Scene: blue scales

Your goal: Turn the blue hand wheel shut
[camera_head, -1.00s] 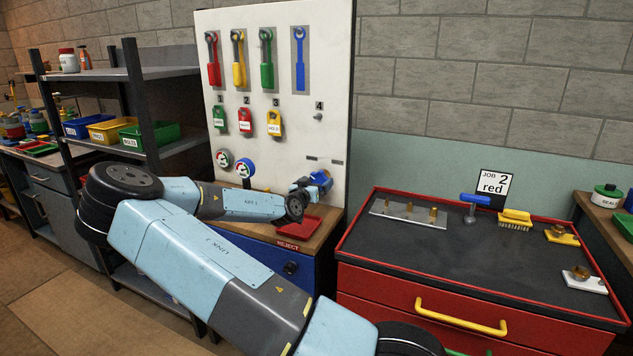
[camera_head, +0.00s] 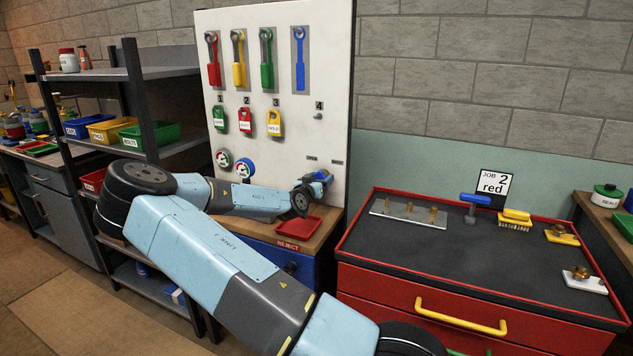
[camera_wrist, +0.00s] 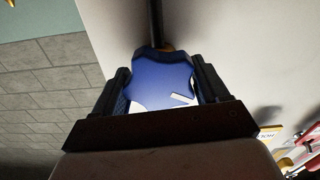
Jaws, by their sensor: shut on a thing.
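The blue hand wheel (camera_wrist: 160,80) fills the middle of the wrist view, between the two dark fingers of my gripper (camera_wrist: 163,95). A white arrow mark shows on its face, and a dark stem with a brass-coloured part lies behind it. My gripper is shut on the wheel, with a finger at each side. In the head view only a small blue part of the wheel (camera_head: 321,175) shows at the lower right of the white board. My arm hides the rest there.
A red reject tray (camera_head: 298,228) lies on the bench just below my wrist. A red-edged work cart (camera_head: 400,250) stands to the right, and a shelf with bins (camera_head: 150,137) to the left.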

